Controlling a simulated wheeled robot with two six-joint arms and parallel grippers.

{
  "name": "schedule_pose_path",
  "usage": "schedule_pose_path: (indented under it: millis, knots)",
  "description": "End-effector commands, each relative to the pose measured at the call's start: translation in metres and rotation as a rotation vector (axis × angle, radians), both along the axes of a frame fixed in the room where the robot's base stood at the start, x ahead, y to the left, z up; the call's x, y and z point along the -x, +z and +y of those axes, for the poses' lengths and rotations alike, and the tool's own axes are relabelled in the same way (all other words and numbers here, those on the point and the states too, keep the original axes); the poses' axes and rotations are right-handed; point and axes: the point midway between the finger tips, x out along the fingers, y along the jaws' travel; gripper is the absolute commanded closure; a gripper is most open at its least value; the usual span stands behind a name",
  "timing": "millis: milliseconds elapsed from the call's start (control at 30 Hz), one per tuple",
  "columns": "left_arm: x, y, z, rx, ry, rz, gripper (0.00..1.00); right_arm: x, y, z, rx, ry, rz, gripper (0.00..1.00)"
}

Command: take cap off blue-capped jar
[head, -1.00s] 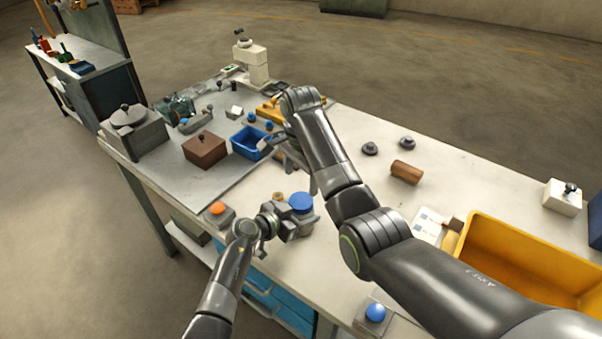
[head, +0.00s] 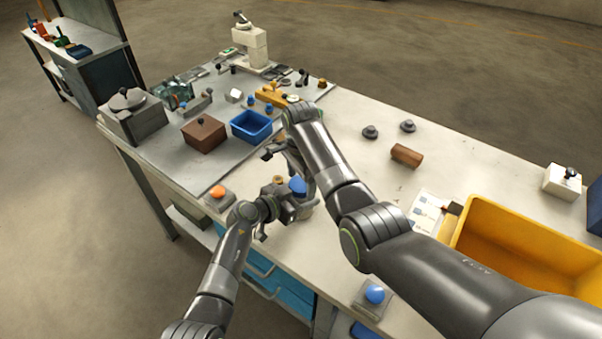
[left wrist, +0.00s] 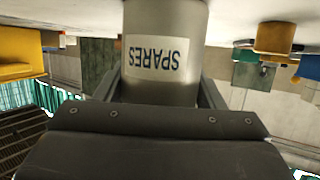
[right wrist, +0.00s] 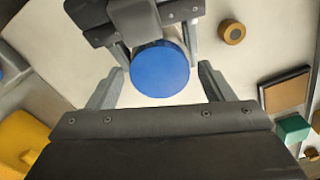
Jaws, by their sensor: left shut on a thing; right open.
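The jar, labelled SPARES in the left wrist view (left wrist: 160,58), is a grey cylinder. Its blue cap (head: 298,186) shows in the head view and from above in the right wrist view (right wrist: 160,69). My left gripper (head: 290,203) is shut around the jar's body. My right gripper (right wrist: 156,85) is open above the cap, with its fingers on either side of the blue disc and apart from it. In the head view my right arm partly covers the right gripper and the jar. The cap sits on the jar.
A small tan round piece (right wrist: 232,32) stands near the jar. A brown box (head: 204,142), a blue bin (head: 251,126) and an orange button (head: 218,191) are on the bench's left part. A yellow bin (head: 470,215) and a brown cylinder (head: 406,155) are to the right.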

Motion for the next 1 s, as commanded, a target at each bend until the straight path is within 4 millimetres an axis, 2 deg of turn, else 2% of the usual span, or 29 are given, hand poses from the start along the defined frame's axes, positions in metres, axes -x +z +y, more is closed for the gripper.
schedule_pose_path:
  millis: [167, 500, 533, 733, 1000]
  knots:
    - [-0.0001, 0.0001, 0.0, 0.0, 0.0, 0.0, 1.0, 0.0002, -0.0002, 0.0001, 0.0, 0.0, 0.0, 0.25]
    - [0.0, 0.0002, -0.0001, 0.0, 0.0, 0.0, 1.0, 0.0001, 0.0, 0.0001, 0.0, 0.001, 0.0, 0.69]
    - [0.0, 0.0002, -0.0001, -0.001, 0.0, -0.001, 1.0, 0.0001, 0.0, 0.0001, 0.0, 0.001, 0.0, 0.7]
    - [0.0, 0.0002, -0.0001, -0.001, 0.0, -0.001, 1.0, 0.0, 0.0002, 0.0001, 0.0, 0.096, -0.001, 0.71]
    - [0.0, 0.0002, -0.0002, -0.001, 0.0, -0.001, 1.0, -0.0003, 0.0007, 0.0002, 0.0, 0.519, -0.001, 0.71]
